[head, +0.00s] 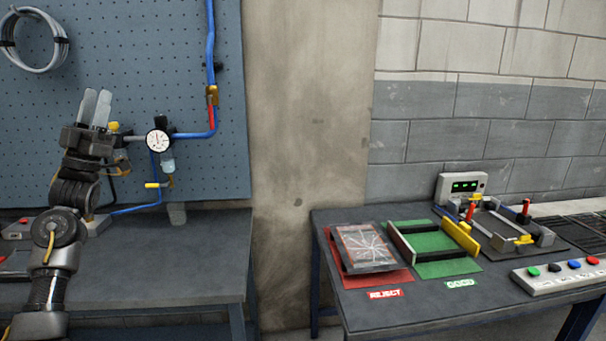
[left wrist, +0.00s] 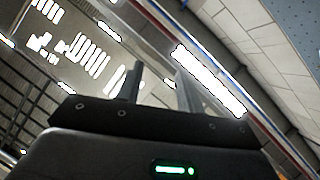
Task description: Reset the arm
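My left gripper (head: 95,107) is raised at the left of the head view, in front of the blue pegboard, with its fingers pointing up. Its two grey fingers show in the left wrist view (left wrist: 160,88) with a clear gap between them and nothing held. The left arm (head: 54,245) stands upright above the left bench and hides part of it. The left wrist view faces the ceiling lights. My right gripper is in neither view.
A pressure gauge (head: 158,141) and blue pipe (head: 211,45) are on the pegboard beside the gripper. The right bench holds a red reject tray (head: 392,279) with a cracked panel, a green good tray (head: 430,242), a clamp fixture (head: 505,232) and a button box (head: 562,276).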

